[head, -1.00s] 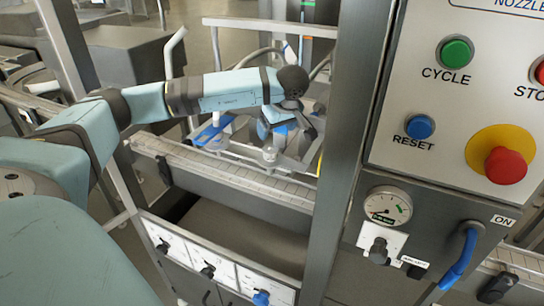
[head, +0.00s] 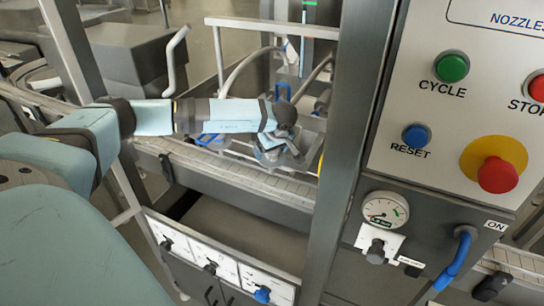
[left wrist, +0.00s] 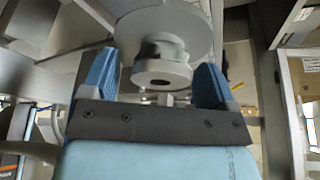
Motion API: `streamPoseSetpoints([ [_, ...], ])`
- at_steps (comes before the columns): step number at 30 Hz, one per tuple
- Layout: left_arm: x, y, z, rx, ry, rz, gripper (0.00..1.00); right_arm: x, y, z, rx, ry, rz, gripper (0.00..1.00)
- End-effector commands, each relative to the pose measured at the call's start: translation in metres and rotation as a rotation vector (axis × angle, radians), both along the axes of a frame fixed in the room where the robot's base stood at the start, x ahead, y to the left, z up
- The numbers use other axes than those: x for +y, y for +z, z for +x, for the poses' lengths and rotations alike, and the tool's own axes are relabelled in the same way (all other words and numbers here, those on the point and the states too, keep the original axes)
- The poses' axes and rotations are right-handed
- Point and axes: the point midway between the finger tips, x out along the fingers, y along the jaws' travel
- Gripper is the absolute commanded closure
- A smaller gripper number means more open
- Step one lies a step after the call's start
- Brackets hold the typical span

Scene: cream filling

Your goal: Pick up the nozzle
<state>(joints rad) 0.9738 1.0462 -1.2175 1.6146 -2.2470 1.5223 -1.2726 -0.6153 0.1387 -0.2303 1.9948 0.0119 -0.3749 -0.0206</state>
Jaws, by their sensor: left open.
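In the left wrist view a grey round stepped part with a dark hole, which looks like the nozzle (left wrist: 162,68), sits below a wide grey disc. My left gripper (left wrist: 156,64) has its two blue fingers apart, one on each side of this part. The fingers do not appear closed on it, and I cannot tell whether either touches it. The nozzle cannot be made out there. My right gripper is not in view.
A thick grey post (head: 352,130) and a control panel (head: 440,185) with buttons stand at the right. The conveyor (head: 235,170) runs under my left arm. Metal rails (head: 270,24) and a bent handle (head: 173,55) rise behind it. A valve panel (head: 215,258) is in front.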

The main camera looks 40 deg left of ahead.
Motion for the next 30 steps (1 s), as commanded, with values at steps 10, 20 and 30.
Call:
streamPoseSetpoints([
  [10, 0.0, 0.0, 0.0, -0.001, 0.0, 0.0, 0.76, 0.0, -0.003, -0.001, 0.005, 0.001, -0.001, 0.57],
  [20, 0.0, 0.003, 0.0, -0.002, -0.001, -0.001, 0.77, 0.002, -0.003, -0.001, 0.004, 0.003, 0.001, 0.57],
  [30, 0.0, 0.043, 0.001, -0.005, -0.001, 0.0, 0.77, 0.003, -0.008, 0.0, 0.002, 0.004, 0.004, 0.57],
])
